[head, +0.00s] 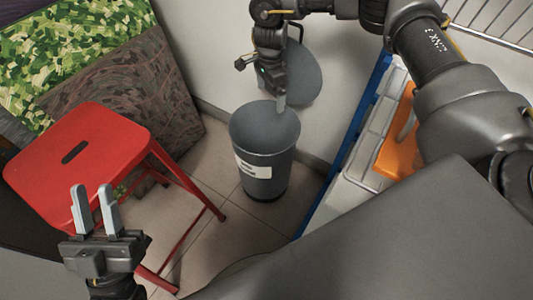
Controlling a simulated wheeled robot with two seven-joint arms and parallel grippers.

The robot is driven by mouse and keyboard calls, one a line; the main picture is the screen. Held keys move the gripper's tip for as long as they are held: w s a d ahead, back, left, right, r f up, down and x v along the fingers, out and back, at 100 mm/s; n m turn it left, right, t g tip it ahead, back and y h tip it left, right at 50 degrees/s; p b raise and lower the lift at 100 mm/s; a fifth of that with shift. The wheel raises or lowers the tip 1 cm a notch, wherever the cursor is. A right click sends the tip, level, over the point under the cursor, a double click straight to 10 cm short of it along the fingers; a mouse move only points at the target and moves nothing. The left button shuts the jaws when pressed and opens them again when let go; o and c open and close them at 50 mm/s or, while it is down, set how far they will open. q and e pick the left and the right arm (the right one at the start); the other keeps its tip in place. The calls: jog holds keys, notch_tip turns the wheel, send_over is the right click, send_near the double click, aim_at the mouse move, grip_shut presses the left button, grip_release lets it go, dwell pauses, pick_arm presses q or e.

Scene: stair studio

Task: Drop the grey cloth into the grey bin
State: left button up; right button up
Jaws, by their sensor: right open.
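The grey bin (264,165) stands upright on the tiled floor near the wall, with a white label on its front. Its round grey lid (300,75) is raised behind it. My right gripper (281,104) is open and points down over the back of the bin's rim, seen edge-on. I see nothing held in it. I cannot make out the grey cloth; the inside of the bin looks plain grey and its bottom is hidden. My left gripper (95,194) is open and empty, low at the left in front of the red stool.
The red stool (110,140) stands left of the bin. Patterned green and brown panels (90,60) lean on the wall behind it. A blue-edged rack (345,150) with pale containers and an orange item (395,140) is at the right. Floor is free between stool and bin.

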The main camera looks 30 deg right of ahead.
pick_arm(q)
jog(key=d+g, duration=0.1)
jog(key=w+f+g+p, duration=0.1)
jog(key=shift+d+f+m+g, duration=0.3)
jog(key=shift+d, duration=0.1)
pick_arm(e)
notch_tip(320, 180, up, 5)
